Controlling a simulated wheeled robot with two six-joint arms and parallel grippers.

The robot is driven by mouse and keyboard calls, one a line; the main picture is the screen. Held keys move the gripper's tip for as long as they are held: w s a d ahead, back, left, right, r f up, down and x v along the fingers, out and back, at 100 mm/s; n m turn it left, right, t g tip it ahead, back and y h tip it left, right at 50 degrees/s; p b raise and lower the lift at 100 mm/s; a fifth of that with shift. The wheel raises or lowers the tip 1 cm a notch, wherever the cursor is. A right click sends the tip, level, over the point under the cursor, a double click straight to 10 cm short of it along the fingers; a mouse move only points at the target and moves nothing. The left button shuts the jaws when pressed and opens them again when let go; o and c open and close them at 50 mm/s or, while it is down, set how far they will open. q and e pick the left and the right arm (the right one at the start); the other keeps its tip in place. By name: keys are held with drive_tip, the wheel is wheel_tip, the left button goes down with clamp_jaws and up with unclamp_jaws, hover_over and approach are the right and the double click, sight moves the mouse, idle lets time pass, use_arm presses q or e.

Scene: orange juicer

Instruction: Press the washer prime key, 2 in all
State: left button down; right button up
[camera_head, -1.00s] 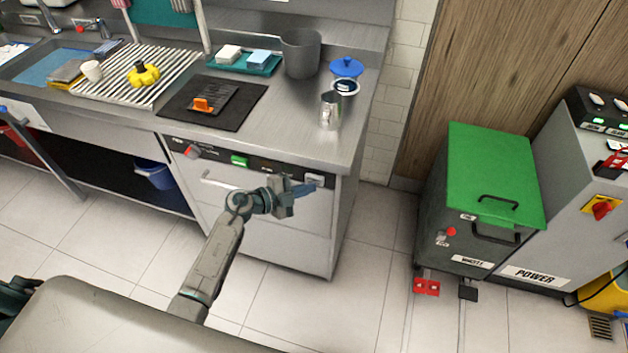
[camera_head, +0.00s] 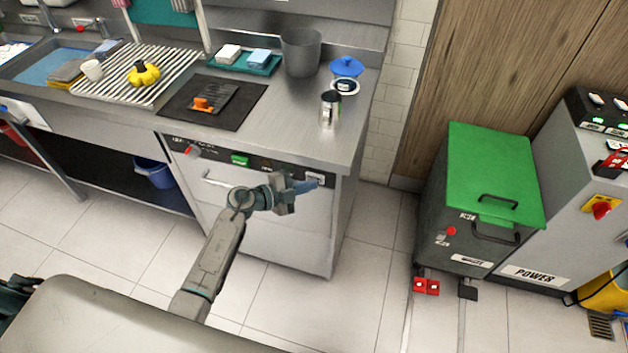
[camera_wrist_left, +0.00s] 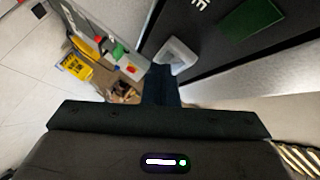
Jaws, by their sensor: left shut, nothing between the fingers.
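The washer (camera_head: 275,235) is the steel-fronted machine under the counter, with a dark control strip along its top. A pale key (camera_head: 316,178), which looks like the prime key, sits at the strip's right end. My left gripper (camera_head: 308,186) is shut and empty, its fingertips right at the key's lower left edge. In the left wrist view, the shut fingers (camera_wrist_left: 160,85) reach up to the key's white frame (camera_wrist_left: 181,54) and hide part of it. I cannot tell whether they touch or press the key. My right gripper is not in view.
The washer strip also holds a green light (camera_head: 240,160) and a red knob (camera_head: 192,151). A door handle (camera_head: 217,182) sticks out below. A steel shaker (camera_head: 329,108) stands on the counter above. A green-lidded waste bin (camera_head: 495,175) stands right; the floor between is clear.

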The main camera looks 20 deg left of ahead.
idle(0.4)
use_arm(q)
drive_tip(key=shift+s+p, duration=0.65)
drive_tip(key=shift+s, duration=0.25)
drive_tip(key=s+p, duration=0.2)
drive_tip(key=s, duration=0.3)
drive_tip(key=shift+a+p, duration=0.1)
drive_tip(key=shift+p, duration=0.25)
idle(2.1)
